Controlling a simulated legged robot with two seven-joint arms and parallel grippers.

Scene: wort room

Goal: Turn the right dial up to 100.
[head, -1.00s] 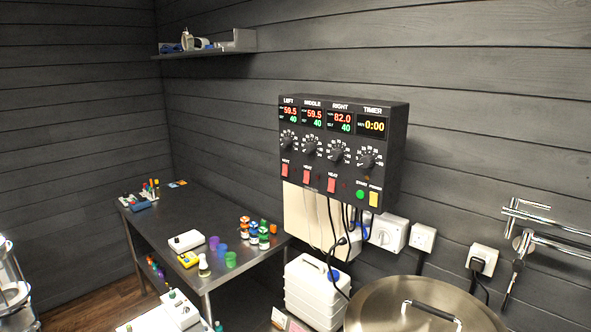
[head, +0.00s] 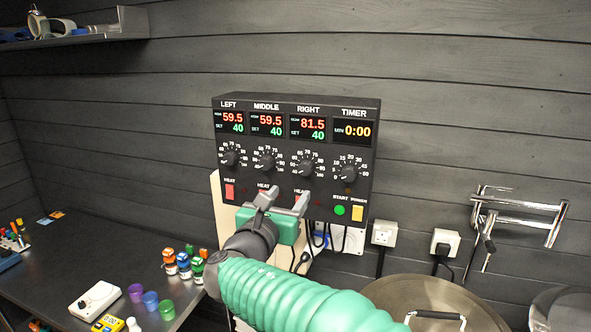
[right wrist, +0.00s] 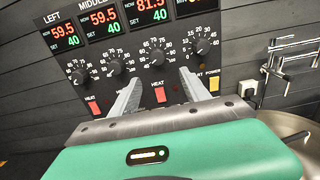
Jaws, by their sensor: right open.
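The control box (head: 290,150) hangs on the wall with dials for left, middle, right and timer. The right dial (head: 308,167) is a black knob below the RIGHT display (head: 308,127), which reads 81.5 in red and SET 40 in green. The dial also shows in the right wrist view (right wrist: 157,57). My right gripper (head: 284,198) is open and empty, in front of the box's lower part and below the dial. In the right wrist view its fingers (right wrist: 160,80) point up toward the right dial, apart from it. My left gripper is out of view.
The middle dial (head: 264,161) and timer dial (head: 347,173) flank the right dial. Red heat switches, a green start button (head: 339,210) and a yellow power button (head: 357,213) sit below. A lidded pot (head: 400,300) stands at lower right.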

